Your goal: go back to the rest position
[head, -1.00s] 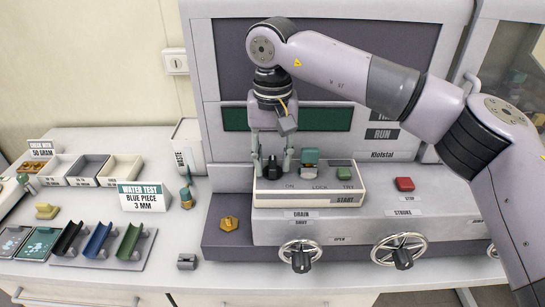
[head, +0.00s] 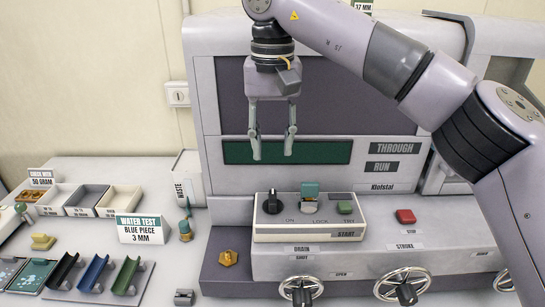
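My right gripper (head: 273,146) hangs fingers-down in front of the machine's dark green display (head: 325,151). Its fingers are apart with nothing between them, clear above the control box (head: 262,228). The black knob (head: 272,202) on the box's left side stands free below the gripper. The teal switch (head: 310,190) and the green button (head: 345,207) sit to its right, untouched. My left gripper does not show.
The machine's lower body carries a red stop button (head: 405,216) and handwheels (head: 402,285) at the front. On the left are a water test sign (head: 143,229), open bins (head: 90,198), coloured holders (head: 95,272) and a waste box (head: 186,182).

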